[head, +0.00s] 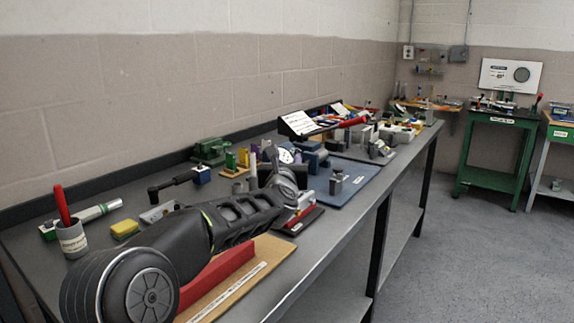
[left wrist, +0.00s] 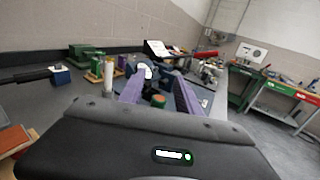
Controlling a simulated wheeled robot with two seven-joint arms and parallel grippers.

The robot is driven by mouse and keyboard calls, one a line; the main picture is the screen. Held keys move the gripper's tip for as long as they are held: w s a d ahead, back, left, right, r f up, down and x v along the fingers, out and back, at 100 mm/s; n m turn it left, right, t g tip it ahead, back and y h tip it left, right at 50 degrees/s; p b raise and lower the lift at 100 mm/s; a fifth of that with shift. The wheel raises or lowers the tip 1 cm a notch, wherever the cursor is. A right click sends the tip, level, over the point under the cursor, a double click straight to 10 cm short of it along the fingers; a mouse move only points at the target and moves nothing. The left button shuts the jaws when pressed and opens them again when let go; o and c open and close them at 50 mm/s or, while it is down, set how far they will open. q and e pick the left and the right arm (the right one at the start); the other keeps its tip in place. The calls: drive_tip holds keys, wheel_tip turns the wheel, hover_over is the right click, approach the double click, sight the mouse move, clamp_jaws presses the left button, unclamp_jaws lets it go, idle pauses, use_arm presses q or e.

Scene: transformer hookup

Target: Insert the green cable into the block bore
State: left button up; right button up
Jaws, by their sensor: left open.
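My left gripper (head: 273,168) is at the far end of my arm, above the workbench among the fixtures. In the left wrist view its two purple fingers (left wrist: 157,92) stand apart, with nothing clearly held between them. A short post with a green top and orange body (left wrist: 158,101) shows between the fingers, beyond the gripper body; I cannot tell if it touches them. I cannot clearly make out the green cable or the block bore; they may be hidden or too small. My right gripper is not in view.
A tan board with green and yellow posts (head: 231,161) stands left of the gripper. A round dial gauge (head: 286,156) is close behind it. A blue mat (head: 350,170) lies to the right. A grey cup (head: 72,240) and yellow sponge (head: 125,229) stand at front left.

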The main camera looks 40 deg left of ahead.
use_arm(q)
drive_tip(key=shift+r+p, duration=0.35)
drive_tip(key=shift+r, duration=0.55)
drive_tip(key=shift+s+d, duration=0.1)
drive_tip(key=b+v, duration=0.1)
drive_tip(key=v, duration=0.6)
drive_tip(key=shift+s+d+b, duration=0.15)
drive_tip(key=shift+s+b, duration=0.1)
drive_tip(key=shift+b, duration=0.1)
